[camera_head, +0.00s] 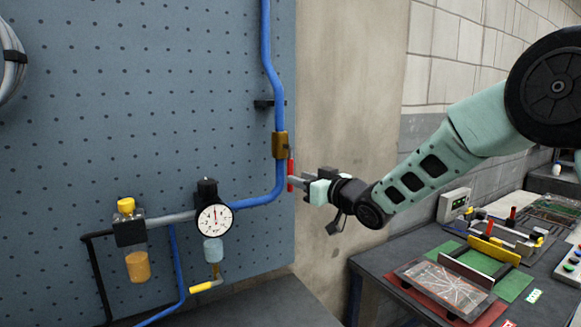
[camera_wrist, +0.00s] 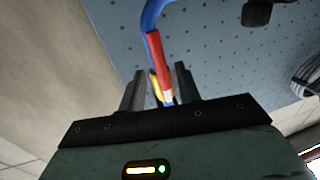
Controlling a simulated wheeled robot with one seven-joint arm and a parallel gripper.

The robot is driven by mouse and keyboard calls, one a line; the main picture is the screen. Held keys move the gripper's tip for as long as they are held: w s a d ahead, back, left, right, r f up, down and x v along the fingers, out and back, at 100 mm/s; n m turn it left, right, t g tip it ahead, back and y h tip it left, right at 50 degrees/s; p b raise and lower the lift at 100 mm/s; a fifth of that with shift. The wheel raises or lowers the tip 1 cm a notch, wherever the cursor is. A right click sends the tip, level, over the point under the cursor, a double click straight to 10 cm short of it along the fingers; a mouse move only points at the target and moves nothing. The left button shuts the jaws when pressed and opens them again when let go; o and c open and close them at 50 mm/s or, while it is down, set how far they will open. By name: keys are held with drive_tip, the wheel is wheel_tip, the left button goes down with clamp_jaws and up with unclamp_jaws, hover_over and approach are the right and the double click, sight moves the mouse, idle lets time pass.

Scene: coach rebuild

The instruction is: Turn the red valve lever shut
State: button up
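The red valve lever (camera_head: 290,174) hangs roughly upright beside the blue pipe, just below the brass valve body (camera_head: 280,145) on the pegboard. My gripper (camera_head: 293,183) reaches in from the right, with its fingertips at the lever. In the wrist view the red lever (camera_wrist: 155,52) runs down into the gap between the two fingers of my gripper (camera_wrist: 157,82). The fingers stand apart, with space visible on both sides of the lever. Whether either finger touches it I cannot tell. Part of the lever is hidden by the fingers in the head view.
The blue pipe (camera_head: 267,50) runs down the pegboard (camera_head: 150,80) and bends left to a round gauge (camera_head: 215,219) and a yellow-capped filter (camera_head: 127,205). A workbench (camera_head: 375,275) with panels and tools stands at the lower right.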

sight(288, 169)
drive_tip(key=p+x, duration=0.1)
drive_tip(key=x, duration=0.4)
drive_tip(key=shift+p, duration=0.35)
clamp_jaws()
